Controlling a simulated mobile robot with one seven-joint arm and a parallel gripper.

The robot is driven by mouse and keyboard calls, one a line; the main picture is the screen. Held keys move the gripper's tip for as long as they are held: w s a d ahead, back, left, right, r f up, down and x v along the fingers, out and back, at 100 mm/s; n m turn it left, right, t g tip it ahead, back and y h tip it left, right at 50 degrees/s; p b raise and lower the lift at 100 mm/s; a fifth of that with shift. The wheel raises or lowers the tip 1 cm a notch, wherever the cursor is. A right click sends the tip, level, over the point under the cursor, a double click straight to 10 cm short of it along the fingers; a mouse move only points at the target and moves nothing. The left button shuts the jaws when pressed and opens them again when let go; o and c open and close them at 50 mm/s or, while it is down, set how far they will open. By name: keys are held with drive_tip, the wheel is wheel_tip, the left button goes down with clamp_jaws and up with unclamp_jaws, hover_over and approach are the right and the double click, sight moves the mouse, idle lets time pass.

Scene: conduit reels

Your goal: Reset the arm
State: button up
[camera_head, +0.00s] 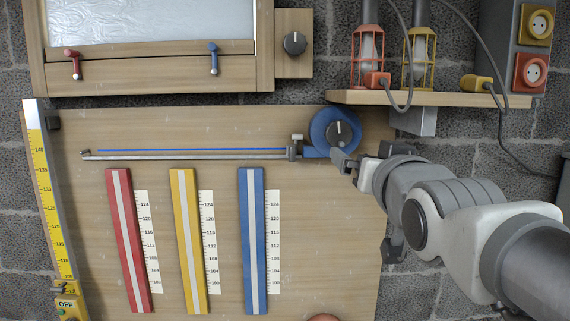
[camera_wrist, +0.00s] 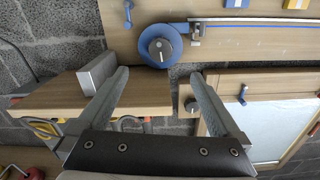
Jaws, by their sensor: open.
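My gripper (camera_wrist: 157,97) is open and empty in the wrist view, its two fingers spread apart. In the head view my arm reaches in from the right, and my gripper (camera_head: 345,163) is at the blue reel (camera_head: 322,128), just below its dark knob (camera_head: 339,133). In the wrist view the blue reel (camera_wrist: 173,36) with its knob (camera_wrist: 160,49) lies beyond the fingertips. I cannot tell whether a finger touches it. In the head view a blue line (camera_head: 190,150) runs left from the reel along a metal rail (camera_head: 180,156).
Red, yellow and blue strips (camera_head: 251,240) with scales hang on the wooden board (camera_head: 350,250). A shelf (camera_head: 440,98) with red and yellow lamps (camera_head: 416,60) and sockets (camera_head: 531,72) is above my arm. A framed window (camera_head: 150,20) is at upper left. A yellow ruler (camera_head: 52,190) stands at left.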

drive_tip(key=s+f+g, duration=0.6)
drive_tip(key=s+f, duration=0.3)
drive_tip(key=f, duration=0.3)
drive_tip(key=s+f+n+g, duration=0.1)
drive_tip(key=s+f+g, duration=0.5)
drive_tip(key=f, duration=0.7)
drive_tip(key=s, duration=0.2)
drive_tip(key=shift+s+n, duration=0.3)
drive_tip(key=shift+s, duration=0.1)
drive_tip(key=shift+f, duration=0.1)
